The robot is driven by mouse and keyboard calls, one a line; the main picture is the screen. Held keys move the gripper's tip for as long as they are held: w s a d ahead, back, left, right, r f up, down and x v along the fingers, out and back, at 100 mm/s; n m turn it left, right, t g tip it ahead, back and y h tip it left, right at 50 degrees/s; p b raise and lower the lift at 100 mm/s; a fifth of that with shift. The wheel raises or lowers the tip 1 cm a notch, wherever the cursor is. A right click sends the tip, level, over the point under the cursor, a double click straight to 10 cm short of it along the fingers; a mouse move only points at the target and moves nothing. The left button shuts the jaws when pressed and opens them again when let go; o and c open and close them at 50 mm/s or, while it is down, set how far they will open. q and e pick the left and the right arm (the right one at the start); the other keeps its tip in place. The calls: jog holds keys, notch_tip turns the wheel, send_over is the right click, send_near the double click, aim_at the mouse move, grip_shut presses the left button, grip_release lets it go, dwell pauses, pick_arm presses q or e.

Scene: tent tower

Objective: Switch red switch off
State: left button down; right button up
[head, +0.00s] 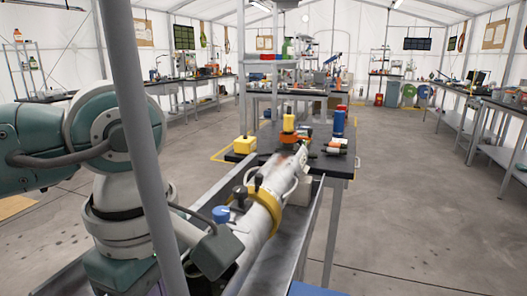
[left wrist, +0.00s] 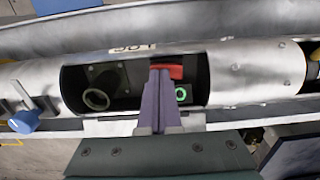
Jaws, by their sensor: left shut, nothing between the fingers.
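The red switch (left wrist: 168,71) shows in the left wrist view, inside a dark opening in a silver metal tube (left wrist: 240,75). A green lit ring (left wrist: 182,94) sits just below it. My left gripper (left wrist: 161,76) is shut and empty. Its fingers reach into the opening, with the tips at the red switch, overlapping its left part; I cannot tell if they touch it. In the head view the tube (head: 270,196) lies in a grey trough, and my left arm and a pole hide the opening and switch. My right gripper is not in view.
The tube carries a yellow ring (head: 268,207) and a blue knob (head: 221,214); inside the opening is a round dark fitting (left wrist: 97,98). A grey pole (head: 137,130) stands close in front. A black-topped table (head: 338,166) holds bottles beyond. The floor at right is clear.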

pick_arm(q)
notch_tip(320, 180, up, 7)
jog(key=p, duration=0.4)
dwell(0.4)
